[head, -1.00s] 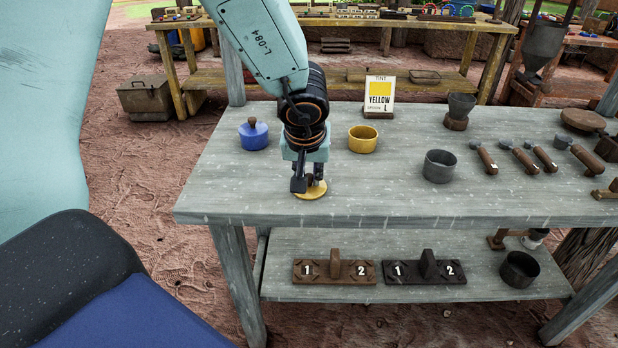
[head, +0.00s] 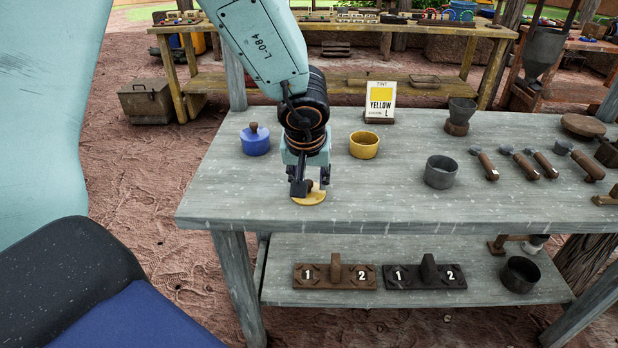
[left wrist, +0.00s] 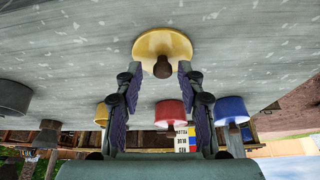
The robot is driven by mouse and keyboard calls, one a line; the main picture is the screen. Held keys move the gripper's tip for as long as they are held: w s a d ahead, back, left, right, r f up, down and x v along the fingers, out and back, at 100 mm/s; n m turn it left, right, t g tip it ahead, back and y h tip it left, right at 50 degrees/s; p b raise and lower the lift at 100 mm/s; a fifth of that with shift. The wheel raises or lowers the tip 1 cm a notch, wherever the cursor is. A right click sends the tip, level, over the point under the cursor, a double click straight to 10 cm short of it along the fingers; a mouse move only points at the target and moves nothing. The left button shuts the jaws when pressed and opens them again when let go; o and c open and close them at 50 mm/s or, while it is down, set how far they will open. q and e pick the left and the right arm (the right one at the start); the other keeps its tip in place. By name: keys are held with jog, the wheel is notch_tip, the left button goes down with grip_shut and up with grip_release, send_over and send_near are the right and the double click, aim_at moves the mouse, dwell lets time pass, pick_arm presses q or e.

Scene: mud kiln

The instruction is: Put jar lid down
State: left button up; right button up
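The yellow jar lid (head: 312,198) with its brown knob lies on the grey table near the front edge. It also shows in the left wrist view (left wrist: 150,45), its knob between the fingertips with gaps at both sides. My left gripper (head: 314,186) is open right above the lid, fingers pointing down. The open yellow jar (head: 364,145) stands behind and to the right. A blue jar (head: 256,143) with a lid on stands behind and to the left. A red jar (left wrist: 170,113) shows in the left wrist view; my arm hides it in the head view. My right gripper is not in view.
A yellow tint card (head: 380,100) stands at the table's back. A grey pot (head: 440,169) and several wooden-handled tools (head: 520,162) are to the right. The lower shelf (head: 420,260) holds two numbered wooden blocks. The table front right of the lid is clear.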

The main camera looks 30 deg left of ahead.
pick_arm(q)
jog(key=p+v, duration=0.7)
jog(key=v, duration=0.4)
jog(key=shift+r+p, duration=0.3)
jog(key=shift+p, duration=0.1)
jog(key=shift+s+f, duration=0.15)
jog(key=s+a+f, duration=0.1)
jog(key=s+f, duration=0.1)
jog(key=f, duration=0.1)
jog(key=s+a+f+m+g+y, duration=0.1)
jog(key=s+f, duration=0.2)
jog(key=f, duration=0.1)
jog(key=s+a+f+g+y, duration=0.1)
jog(key=s+f, duration=0.1)
jog(key=f, duration=0.2)
jog(key=shift+s+f+m, duration=0.1)
jog(key=shift+s+m, duration=0.15)
jog(key=shift+m, duration=0.15)
jog(key=s+d+f+m+g+h, duration=0.1)
jog(key=s+d+f+h, duration=0.1)
jog(key=s+d+f, duration=0.2)
jog(key=s+d+f+m+g+h, duration=0.1)
jog(key=s+d+f, duration=0.3)
jog(key=s+f, duration=0.7)
jog(key=s+m+h, duration=0.1)
jog(key=s, duration=0.3)
jog(key=shift+s+d+f, duration=0.3)
jog(key=shift+d+f, duration=0.05)
jog(key=shift+d, duration=0.05)
